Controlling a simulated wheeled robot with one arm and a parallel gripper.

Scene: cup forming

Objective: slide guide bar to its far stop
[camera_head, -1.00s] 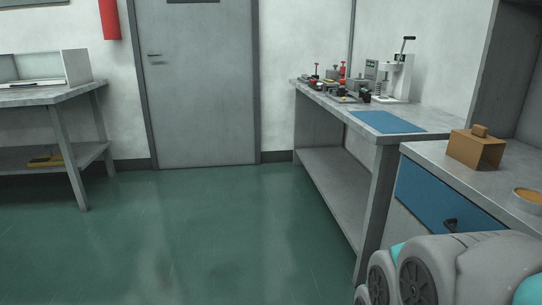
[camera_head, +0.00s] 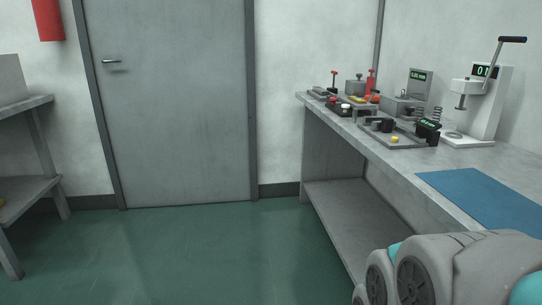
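No part that I can name as the guide bar for certain shows in this view. Several small devices stand on the grey bench at the right. A white lever press (camera_head: 483,100) stands at the right. My arm shows at the lower right; my gripper is out of view.
The grey bench (camera_head: 330,125) has a lower shelf and a blue mat (camera_head: 480,195) on top. A closed grey door (camera_head: 170,100) is ahead. Another table (camera_head: 30,185) stands at the left. The green floor (camera_head: 190,255) between them is clear.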

